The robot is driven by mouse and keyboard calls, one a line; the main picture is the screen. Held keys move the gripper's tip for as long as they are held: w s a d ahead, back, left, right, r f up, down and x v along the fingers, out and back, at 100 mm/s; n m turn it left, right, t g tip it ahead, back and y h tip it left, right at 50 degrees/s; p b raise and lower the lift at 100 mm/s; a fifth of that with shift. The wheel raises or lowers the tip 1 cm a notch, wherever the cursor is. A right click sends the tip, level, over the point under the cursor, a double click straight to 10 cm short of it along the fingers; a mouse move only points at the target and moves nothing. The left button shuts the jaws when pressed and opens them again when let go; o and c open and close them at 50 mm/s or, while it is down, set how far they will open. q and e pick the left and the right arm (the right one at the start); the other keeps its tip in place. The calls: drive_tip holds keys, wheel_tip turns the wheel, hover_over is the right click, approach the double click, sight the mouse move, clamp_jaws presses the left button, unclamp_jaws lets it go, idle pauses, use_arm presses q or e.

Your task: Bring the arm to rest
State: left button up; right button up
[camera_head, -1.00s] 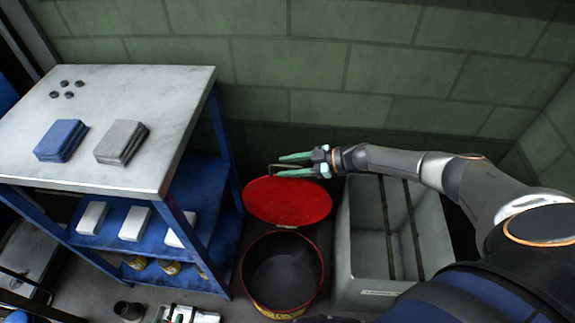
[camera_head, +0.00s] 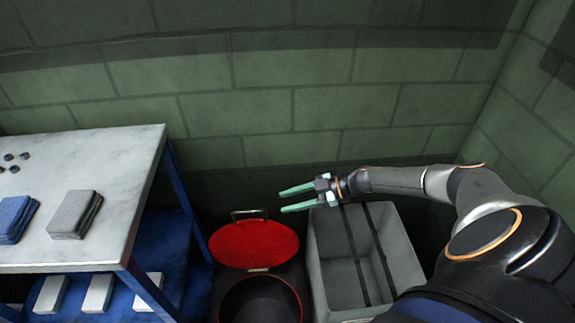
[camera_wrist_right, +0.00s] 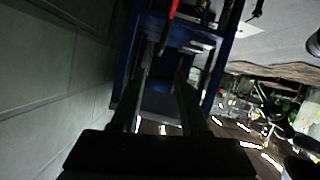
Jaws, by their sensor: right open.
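My right arm reaches in from the right in the head view. Its right gripper (camera_head: 302,196) has two green fingers, spread apart with nothing between them. It hangs above and to the right of the red lid (camera_head: 254,245), which stands open behind its round bin (camera_head: 261,303), and near the upper left of a grey crate (camera_head: 318,256). In the right wrist view the two dark fingers (camera_wrist_right: 160,105) are also apart and empty. My left gripper is not in either view.
A blue-framed bench with a pale top (camera_head: 118,165) stands at the left. It carries a blue cloth stack (camera_head: 12,217), a grey one (camera_head: 74,214) and several small dark pieces. White blocks lie on its lower shelf. A green block wall (camera_head: 240,110) closes the back.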

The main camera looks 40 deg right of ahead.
drive_tip(key=shift+a, duration=0.1)
drive_tip(key=s+a+f+m+t+h, duration=0.2)
drive_tip(key=s+a+m, duration=0.2)
drive_tip(key=a, duration=0.9)
drive_tip(key=s+a+f+m+t+h, duration=0.1)
drive_tip(key=s+a+f+m+h, duration=0.3)
drive_tip(key=a, duration=0.8)
drive_tip(key=s+d+r+m+g+h, duration=0.1)
drive_tip(key=s+d+m+g, duration=0.15)
drive_tip(key=s, duration=0.55)
use_arm(q)
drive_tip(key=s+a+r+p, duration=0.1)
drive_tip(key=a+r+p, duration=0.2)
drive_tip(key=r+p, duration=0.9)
drive_tip(key=p, duration=0.4)
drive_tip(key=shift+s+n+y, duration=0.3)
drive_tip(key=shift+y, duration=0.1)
use_arm(e)
drive_tip(key=s+d+r+h, duration=0.1)
drive_tip(key=s+d+r, duration=0.1)
drive_tip(key=r, duration=1)
drive_tip(key=shift+d, duration=0.6)
drive_tip(key=shift+t, duration=0.25)
